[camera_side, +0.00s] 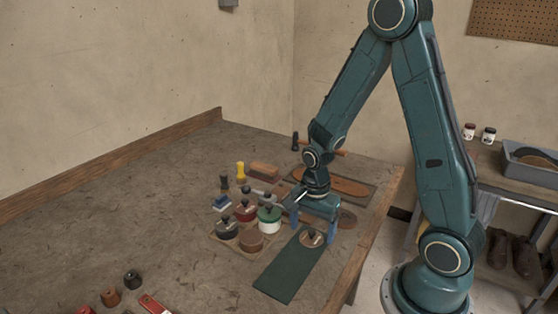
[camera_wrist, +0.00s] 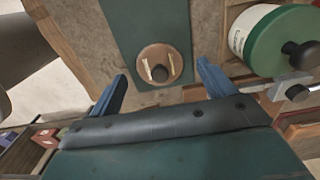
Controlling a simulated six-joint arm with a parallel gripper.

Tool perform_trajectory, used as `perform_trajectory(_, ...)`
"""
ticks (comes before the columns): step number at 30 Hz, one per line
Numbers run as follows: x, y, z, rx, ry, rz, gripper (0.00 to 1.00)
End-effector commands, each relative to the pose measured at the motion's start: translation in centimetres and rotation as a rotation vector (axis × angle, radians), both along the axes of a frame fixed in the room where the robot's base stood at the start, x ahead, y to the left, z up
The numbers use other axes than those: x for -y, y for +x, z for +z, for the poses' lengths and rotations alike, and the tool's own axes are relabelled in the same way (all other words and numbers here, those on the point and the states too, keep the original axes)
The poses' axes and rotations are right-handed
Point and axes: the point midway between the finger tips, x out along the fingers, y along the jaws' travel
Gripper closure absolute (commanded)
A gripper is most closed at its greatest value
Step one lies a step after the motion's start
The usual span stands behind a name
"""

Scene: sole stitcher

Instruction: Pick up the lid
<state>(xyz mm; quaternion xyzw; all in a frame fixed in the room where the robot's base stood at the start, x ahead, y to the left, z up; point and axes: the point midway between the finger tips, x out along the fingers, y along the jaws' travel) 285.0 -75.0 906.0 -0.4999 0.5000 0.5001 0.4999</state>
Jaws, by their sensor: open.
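The lid is a round brown disc with a dark knob and two pale strips. It lies on the dark green mat (camera_side: 280,277) in the side view (camera_side: 306,241), and it also shows in the wrist view (camera_wrist: 148,52). My gripper (camera_side: 312,231) is open above the lid, fingers pointing down, one on each side. In the wrist view the blue fingers (camera_wrist: 162,74) are apart, with the lid between and slightly beyond their tips and no contact visible. The mat extends behind the lid in the wrist view (camera_wrist: 145,18).
Several knobbed jars crowd left of my gripper, including a green-and-white jar (camera_side: 268,221), a red jar (camera_side: 245,212) and a dark jar (camera_side: 226,230). A brown round jar (camera_side: 251,241) stands nearby. A leather sole (camera_side: 345,186) lies behind.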

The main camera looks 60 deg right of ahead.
Motion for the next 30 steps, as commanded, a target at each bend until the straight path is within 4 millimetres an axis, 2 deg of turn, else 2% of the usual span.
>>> perform_trajectory(6,-0.02,-0.02,-0.97,0.000,0.000,0.000,0.18)
perform_trajectory(21,-0.02,-0.01,-0.97,0.000,0.000,0.000,0.18)
perform_trajectory(23,-0.02,-0.01,-0.97,0.000,0.000,0.000,0.28)
perform_trajectory(28,-0.02,-0.01,-0.97,0.000,0.000,0.000,0.61)
perform_trajectory(29,-0.02,-0.01,-0.96,0.001,0.000,0.000,0.66)
perform_trajectory(30,-0.02,-0.01,-0.96,0.001,0.000,0.000,0.66)
